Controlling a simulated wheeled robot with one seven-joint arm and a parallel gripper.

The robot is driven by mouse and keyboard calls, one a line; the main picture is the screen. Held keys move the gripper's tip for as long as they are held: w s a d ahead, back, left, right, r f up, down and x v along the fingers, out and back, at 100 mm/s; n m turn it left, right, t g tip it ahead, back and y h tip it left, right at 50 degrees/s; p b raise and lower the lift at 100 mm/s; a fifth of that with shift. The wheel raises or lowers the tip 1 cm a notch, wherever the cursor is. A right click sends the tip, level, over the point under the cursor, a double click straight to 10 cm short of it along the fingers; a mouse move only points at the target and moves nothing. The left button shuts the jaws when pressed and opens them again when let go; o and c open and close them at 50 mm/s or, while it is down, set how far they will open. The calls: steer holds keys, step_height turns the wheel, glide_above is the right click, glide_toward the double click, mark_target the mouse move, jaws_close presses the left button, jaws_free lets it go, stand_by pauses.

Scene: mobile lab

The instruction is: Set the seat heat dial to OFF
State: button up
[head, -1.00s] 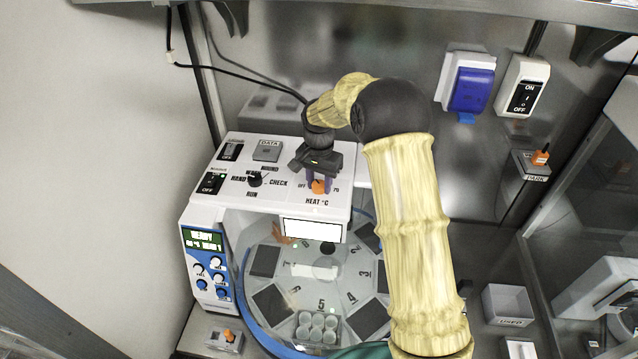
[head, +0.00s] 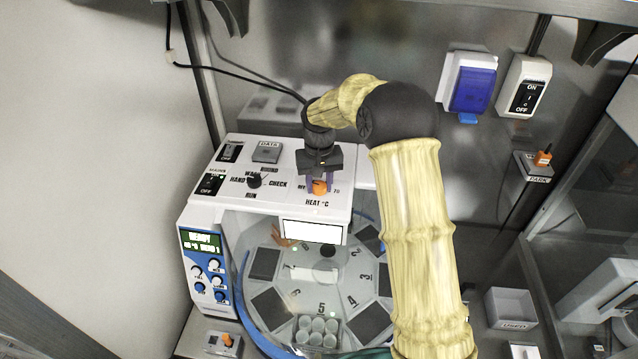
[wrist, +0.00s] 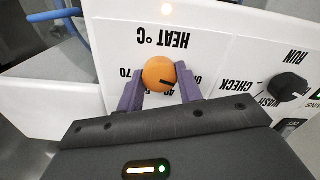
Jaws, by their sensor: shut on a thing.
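The heat dial is an orange round knob (head: 319,187) on the white top panel of the machine, above the label HEAT °C. My gripper (head: 319,184) comes down on the knob from above. In the wrist view the two purple fingers of my gripper (wrist: 160,86) are shut on the knob, one on each side. The scale marks around the knob are partly hidden by the fingers; 70 shows at the left in the wrist view.
A black mode knob (head: 254,180) with HAND, CHECK and RUN labels sits left of the dial. A black mains switch (head: 211,185) and a grey DATA block (head: 267,152) share the panel. Below is a numbered carousel (head: 290,262) behind a clear cover.

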mark_target(319, 184)
steer(key=shift+r, duration=0.15)
steer(key=o, duration=1)
step_height(319, 184, up, 17)
steer(key=b, duration=0.4)
steer(key=shift+r, duration=0.15)
steer(key=s+d+f+t+b, duration=0.1)
steer(key=s+d+f, duration=0.3)
steer(key=s+f, duration=0.3)
steer(key=s+d+f+m+b, duration=0.1)
steer(key=s+d+f+b, duration=0.1)
steer(key=s+d+f, duration=0.2)
steer(key=s+d+f+t+b, duration=0.1)
steer(key=s+d+f, duration=0.3)
steer(key=s+f, duration=0.6)
steer(key=shift+s+d+f+m+t+b, duration=0.1)
steer(key=shift+s+f+m+t+b, duration=0.05)
steer(key=shift+s, duration=1.15)
steer(key=shift+s+d+f+m+t+b, duration=0.1)
steer(key=shift+s+f+m+t+b, duration=0.05)
steer(key=shift+s, duration=1.15)
